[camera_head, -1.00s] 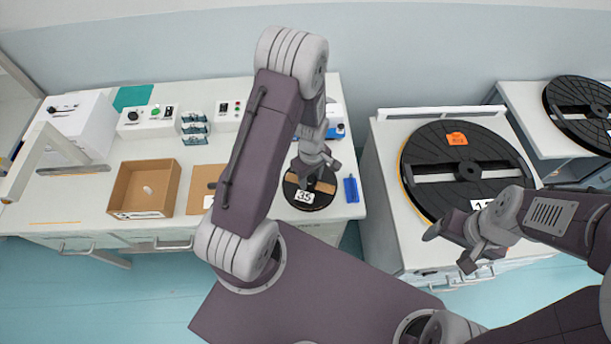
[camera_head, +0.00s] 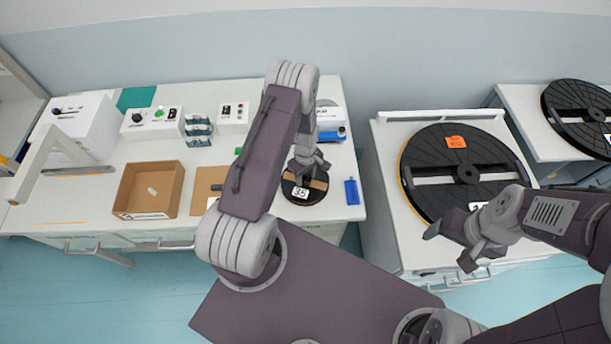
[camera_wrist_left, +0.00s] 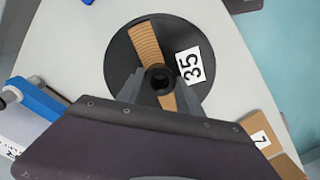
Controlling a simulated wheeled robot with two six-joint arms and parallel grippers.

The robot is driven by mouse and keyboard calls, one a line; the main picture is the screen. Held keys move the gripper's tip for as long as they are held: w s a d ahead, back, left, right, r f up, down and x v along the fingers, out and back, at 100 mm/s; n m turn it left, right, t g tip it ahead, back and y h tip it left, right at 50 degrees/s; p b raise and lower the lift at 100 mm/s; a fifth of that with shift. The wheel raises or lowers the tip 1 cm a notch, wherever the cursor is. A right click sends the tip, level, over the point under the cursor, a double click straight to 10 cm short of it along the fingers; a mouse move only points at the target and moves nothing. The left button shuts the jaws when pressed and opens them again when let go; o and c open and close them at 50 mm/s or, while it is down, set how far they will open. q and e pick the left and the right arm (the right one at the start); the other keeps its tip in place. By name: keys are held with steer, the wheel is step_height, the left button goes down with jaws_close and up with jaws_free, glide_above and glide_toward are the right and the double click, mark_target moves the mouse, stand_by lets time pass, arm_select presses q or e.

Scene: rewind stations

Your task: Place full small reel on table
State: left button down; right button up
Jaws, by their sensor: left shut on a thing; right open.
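The small reel (camera_head: 318,196) is a black disc with a brown band across it and a white label reading 35. It is at the right part of the white table (camera_head: 270,222), near the front edge. My left gripper (camera_head: 303,176) is over the reel's middle. In the left wrist view, its fingers (camera_wrist_left: 160,88) are shut on the hub of the reel (camera_wrist_left: 122,72). I cannot tell whether the reel touches the table.
A cardboard box (camera_head: 135,190) and a brown flat piece (camera_head: 205,185) lie left of the reel. A blue item (camera_head: 352,192) lies just to its right. Control boxes (camera_head: 150,122) stand along the back. The table's front left is clear.

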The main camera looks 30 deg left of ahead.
arm_select(q)
steer(key=shift+f, duration=0.2)
steer(key=c, duration=0.8)
jaws_free()
steer(key=shift+d+r, duration=0.1)
